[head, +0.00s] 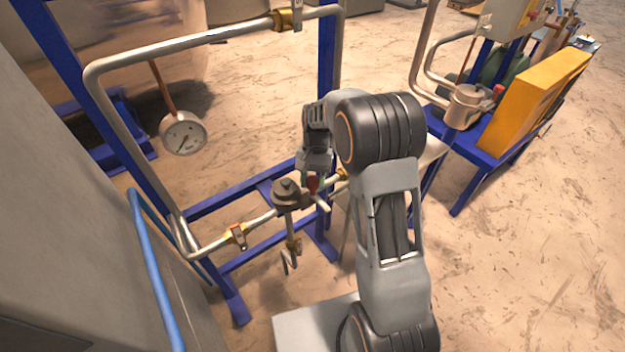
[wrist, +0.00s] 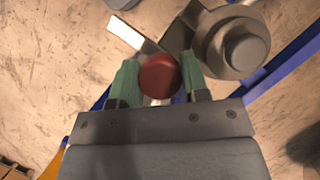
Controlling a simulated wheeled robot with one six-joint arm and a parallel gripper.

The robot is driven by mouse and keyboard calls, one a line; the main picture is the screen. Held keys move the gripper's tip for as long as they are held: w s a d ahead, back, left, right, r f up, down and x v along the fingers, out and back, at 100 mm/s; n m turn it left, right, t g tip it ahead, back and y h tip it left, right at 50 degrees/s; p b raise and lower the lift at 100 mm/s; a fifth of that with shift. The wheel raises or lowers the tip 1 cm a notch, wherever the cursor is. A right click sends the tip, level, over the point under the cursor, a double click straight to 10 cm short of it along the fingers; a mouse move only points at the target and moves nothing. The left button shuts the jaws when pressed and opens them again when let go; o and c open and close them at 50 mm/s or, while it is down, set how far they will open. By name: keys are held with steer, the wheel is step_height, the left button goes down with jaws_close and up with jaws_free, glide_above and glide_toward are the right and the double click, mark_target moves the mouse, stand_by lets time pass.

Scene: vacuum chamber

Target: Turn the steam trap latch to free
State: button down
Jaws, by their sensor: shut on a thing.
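The steam trap (head: 288,194) is a dark, round-capped body on the low pipe in the blue frame. It also shows at the upper right of the wrist view (wrist: 238,45). The latch has a red knob (wrist: 159,76), which sits between the green fingertips of my gripper (wrist: 157,82). My gripper is shut on this knob. In the head view the red knob (head: 312,183) shows just right of the trap, below my wrist. A pale flat bar (wrist: 125,32) sticks out beyond the knob in the wrist view. The latch's exact angle is hard to tell.
A pressure gauge (head: 183,133) hangs at the left of the blue frame (head: 238,309). A brass fitting (head: 237,235) sits on the low pipe. A blue bench with a yellow panel (head: 535,100) stands at the right. Open floor (head: 530,270) lies at the lower right.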

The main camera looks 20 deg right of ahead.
stand_by(0.4)
steer(key=c, duration=0.6)
jaws_free()
steer(key=shift+c, duration=0.2)
steer(key=v, duration=1.3)
steer(key=shift+w+r+b, duration=0.2)
steer(key=shift+r+b, duration=0.15)
steer(key=shift+b, duration=0.1)
steer(key=shift+d, duration=0.1)
